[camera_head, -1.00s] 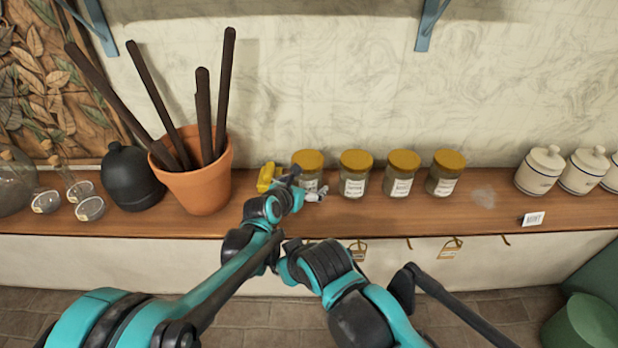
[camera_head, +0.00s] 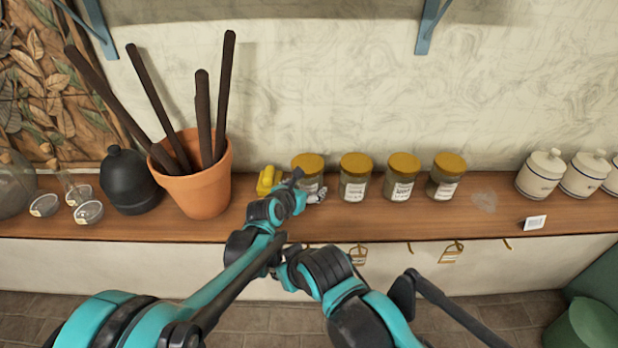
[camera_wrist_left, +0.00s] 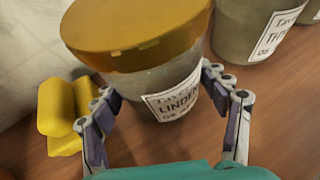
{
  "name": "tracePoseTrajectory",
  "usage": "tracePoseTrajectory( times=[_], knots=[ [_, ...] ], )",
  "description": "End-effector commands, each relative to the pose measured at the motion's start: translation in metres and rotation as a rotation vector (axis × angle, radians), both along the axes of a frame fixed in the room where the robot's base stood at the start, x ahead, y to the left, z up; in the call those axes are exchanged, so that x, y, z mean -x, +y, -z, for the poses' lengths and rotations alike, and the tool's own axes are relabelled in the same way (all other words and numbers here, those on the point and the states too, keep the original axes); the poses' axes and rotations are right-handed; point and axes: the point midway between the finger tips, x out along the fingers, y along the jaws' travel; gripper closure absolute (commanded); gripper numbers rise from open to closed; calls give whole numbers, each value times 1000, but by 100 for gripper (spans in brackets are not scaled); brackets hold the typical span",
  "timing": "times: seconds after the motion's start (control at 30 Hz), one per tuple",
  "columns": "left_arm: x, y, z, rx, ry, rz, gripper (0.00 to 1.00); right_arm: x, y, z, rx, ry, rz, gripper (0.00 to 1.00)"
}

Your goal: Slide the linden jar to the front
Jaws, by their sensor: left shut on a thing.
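The linden jar (camera_head: 308,164), a glass jar with a mustard-yellow lid, is the leftmost in a row of similar jars on the wooden shelf. In the left wrist view, the linden jar (camera_wrist_left: 150,75) shows its white label reading LINDEN. My left gripper (camera_head: 303,193) is at the jar's front, low down. In the left wrist view, my left gripper (camera_wrist_left: 168,125) has one finger on each side of the jar and is shut on it. The jar stands upright; its lower part is partly hidden by the gripper in the head view.
A yellow object (camera_head: 266,180) lies close left of the linden jar, beside a finger. A second jar (camera_head: 355,176) stands close on the right. A terracotta pot (camera_head: 203,187) with dark sticks stands further left. Bare wooden shelf (camera_head: 365,222) lies in front of the jars.

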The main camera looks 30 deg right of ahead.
Motion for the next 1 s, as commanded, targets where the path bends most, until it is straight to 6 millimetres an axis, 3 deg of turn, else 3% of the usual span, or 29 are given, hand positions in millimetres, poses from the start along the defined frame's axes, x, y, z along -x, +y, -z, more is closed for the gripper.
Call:
tracePoseTrajectory(
  times=[1.0],
  knots=[
    [37,22,1,-2,2,2,42,0,0,3,0,0,0,71]
  ],
)
